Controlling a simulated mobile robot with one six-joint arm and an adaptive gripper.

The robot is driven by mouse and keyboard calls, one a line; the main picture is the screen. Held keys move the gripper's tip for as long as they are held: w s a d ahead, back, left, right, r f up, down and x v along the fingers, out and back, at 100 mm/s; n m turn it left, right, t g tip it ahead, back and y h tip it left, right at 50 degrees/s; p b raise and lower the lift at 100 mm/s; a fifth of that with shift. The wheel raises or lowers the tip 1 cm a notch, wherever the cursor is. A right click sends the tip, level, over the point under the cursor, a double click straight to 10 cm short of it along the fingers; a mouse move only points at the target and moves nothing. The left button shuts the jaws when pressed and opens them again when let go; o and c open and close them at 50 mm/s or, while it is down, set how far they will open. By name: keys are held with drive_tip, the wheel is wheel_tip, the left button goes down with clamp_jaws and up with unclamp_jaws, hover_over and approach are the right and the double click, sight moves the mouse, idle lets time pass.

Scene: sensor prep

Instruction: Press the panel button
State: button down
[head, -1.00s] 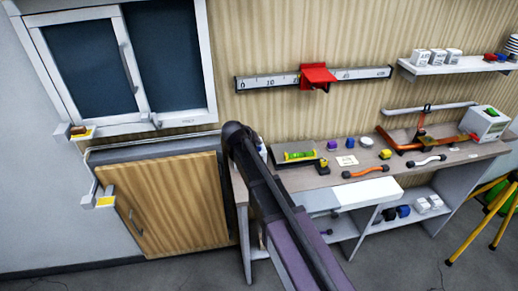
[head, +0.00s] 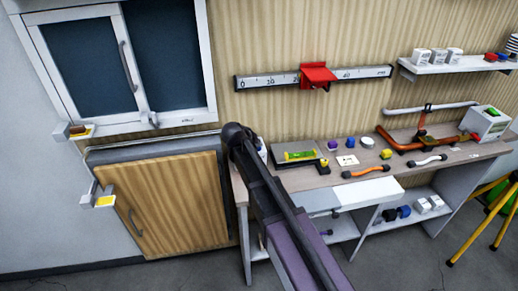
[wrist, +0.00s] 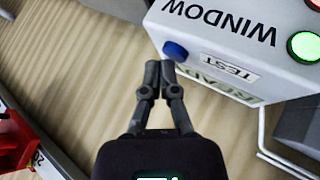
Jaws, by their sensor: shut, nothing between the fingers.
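In the wrist view, a white panel box (wrist: 215,48) marked WINDOW and TEST, its lettering upside down, fills the upper right. A round blue button (wrist: 175,51) sits on its face near the left corner, beside the TEST label (wrist: 230,69). A green lit round (wrist: 306,46) and a red one (wrist: 315,4) are at the right. My gripper (wrist: 160,70) is shut and empty, its fingertips just below the blue button in the picture. I cannot tell whether they touch it. In the head view, my arm hides the gripper.
A workbench (head: 345,174) holds a black tray (head: 290,147), an orange-handled tool (head: 365,172) and other small items. A ruler rail (head: 265,81) with a red slider (head: 318,75) is on the wall. A window (head: 170,60) and a wooden cabinet door (head: 175,205) are at the left.

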sight(258, 149)
drive_tip(key=shift+f+b, duration=0.4)
idle(0.7)
drive_tip(key=shift+r, duration=0.1)
drive_tip(key=shift+r+p, duration=0.75)
drive_tip(key=shift+p, duration=0.05)
idle(0.3)
drive_tip(key=shift+r+p, duration=2.5)
drive_tip(key=shift+p, duration=0.05)
drive_tip(key=s+d+f+m+g+y, duration=0.1)
drive_tip(key=s+d+g, duration=0.3)
drive_tip(key=s+d, duration=0.7)
drive_tip(key=s+d+f+m+g+y, duration=0.1)
drive_tip(key=s+d+f+g+y, duration=0.2)
drive_tip(key=s+d, duration=0.9)
drive_tip(key=shift+s+d+f+m+g+y, duration=0.15)
drive_tip(key=shift+s+f+m+g+y, duration=0.2)
drive_tip(key=shift+s+f, duration=0.7)
drive_tip(key=shift+s+r, duration=0.1)
drive_tip(key=shift+r, duration=0.1)
